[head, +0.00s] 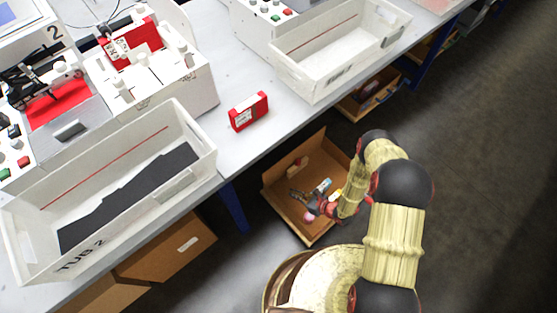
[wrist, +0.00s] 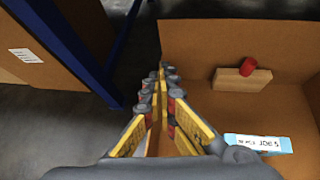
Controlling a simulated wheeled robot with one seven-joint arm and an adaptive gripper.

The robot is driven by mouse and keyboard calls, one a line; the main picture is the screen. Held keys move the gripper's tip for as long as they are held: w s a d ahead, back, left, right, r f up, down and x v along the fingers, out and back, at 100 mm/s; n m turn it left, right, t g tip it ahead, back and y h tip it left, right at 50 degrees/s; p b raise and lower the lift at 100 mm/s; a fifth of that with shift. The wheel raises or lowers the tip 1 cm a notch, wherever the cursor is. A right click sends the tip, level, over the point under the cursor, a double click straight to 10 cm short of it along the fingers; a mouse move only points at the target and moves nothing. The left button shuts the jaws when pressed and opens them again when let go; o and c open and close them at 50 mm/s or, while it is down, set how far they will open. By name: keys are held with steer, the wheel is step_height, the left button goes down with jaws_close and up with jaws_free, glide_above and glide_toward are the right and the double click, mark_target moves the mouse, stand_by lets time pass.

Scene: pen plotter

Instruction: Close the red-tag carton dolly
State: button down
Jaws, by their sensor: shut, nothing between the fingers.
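An open brown carton (head: 337,152) juts out from under the table at the middle of the head view. In the wrist view its wall (wrist: 225,45) fills the right side. A wooden block with a red cylinder on it (wrist: 241,78) is against the carton's inner wall; it also shows in the head view (head: 297,164). I cannot tell whether this red piece is the tag. My gripper (head: 297,196) is over the left part of the carton. In the wrist view my gripper (wrist: 161,75) is shut and empty, its tips near the carton's left edge. Contact with the carton is unclear.
A light-blue labelled box (wrist: 258,144) lies in the carton. A blue table leg (wrist: 75,45) stands left of it. Another carton (head: 178,247) with a white label is further left, and one more (head: 372,92) is right. Open floor (head: 480,150) lies right.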

steer(key=w+d+m+t+h, duration=0.1)
steer(key=w+d+t, duration=0.1)
steer(key=w, duration=0.4)
steer(key=b, duration=0.4)
glide_toward(278, 165)
step_height(278, 165, down, 3)
steer(key=w+a+b, duration=0.1)
steer(key=w+a, duration=0.1)
steer(key=a, duration=0.1)
steer(key=shift+w, duration=0.2)
steer(key=shift+w+a+r+b, duration=0.1)
steer(key=shift+w+a+b, duration=0.25)
steer(key=shift+w, duration=0.1)
